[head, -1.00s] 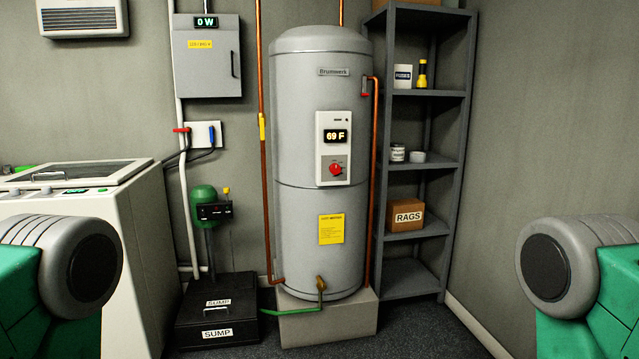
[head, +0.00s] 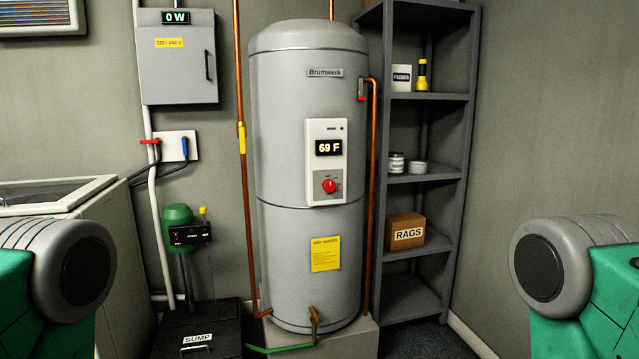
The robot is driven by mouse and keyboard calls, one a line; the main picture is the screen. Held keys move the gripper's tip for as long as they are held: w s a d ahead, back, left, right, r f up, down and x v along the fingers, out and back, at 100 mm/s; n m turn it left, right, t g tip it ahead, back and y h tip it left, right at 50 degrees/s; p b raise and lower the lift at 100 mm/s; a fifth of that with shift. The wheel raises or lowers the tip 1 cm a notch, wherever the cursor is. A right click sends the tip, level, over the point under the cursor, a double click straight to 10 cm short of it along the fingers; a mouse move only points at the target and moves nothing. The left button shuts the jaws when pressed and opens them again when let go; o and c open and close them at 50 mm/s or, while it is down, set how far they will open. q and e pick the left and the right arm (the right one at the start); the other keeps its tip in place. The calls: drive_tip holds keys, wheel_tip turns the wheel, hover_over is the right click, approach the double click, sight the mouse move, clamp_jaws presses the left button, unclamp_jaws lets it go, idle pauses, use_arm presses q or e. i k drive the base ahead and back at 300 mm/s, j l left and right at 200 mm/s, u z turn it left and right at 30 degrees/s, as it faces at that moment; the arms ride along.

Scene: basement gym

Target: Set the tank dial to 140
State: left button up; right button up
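The tank (head: 285,110) is a tall grey cylinder labelled Brumwerk, standing upright on a grey block in the middle of the head view. A white control panel (head: 340,130) on its front carries a display (head: 328,148) reading 69 F. Below the display is the red dial (head: 329,186); its printed marks are too small to read. Both of my arms show only as rounded grey and green parts at the left and right edges. Neither gripper is in the picture, and nothing of mine touches the tank.
A grey shelf unit (head: 427,96) stands right of the tank, holding a RAGS box (head: 405,232) and small items. Left are an electrical box (head: 180,75) reading 0 W, a green pump (head: 178,215), a black sump box (head: 225,335) and a white machine (head: 120,225). Copper pipes flank the tank.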

sight(329, 185)
drive_tip(key=i+l+u, duration=0.35)
drive_tip(key=i+l, duration=0.2)
drive_tip(key=i, duration=0.35)
drive_tip(key=i+l+u, duration=0.4)
drive_tip(key=i+l, duration=0.4)
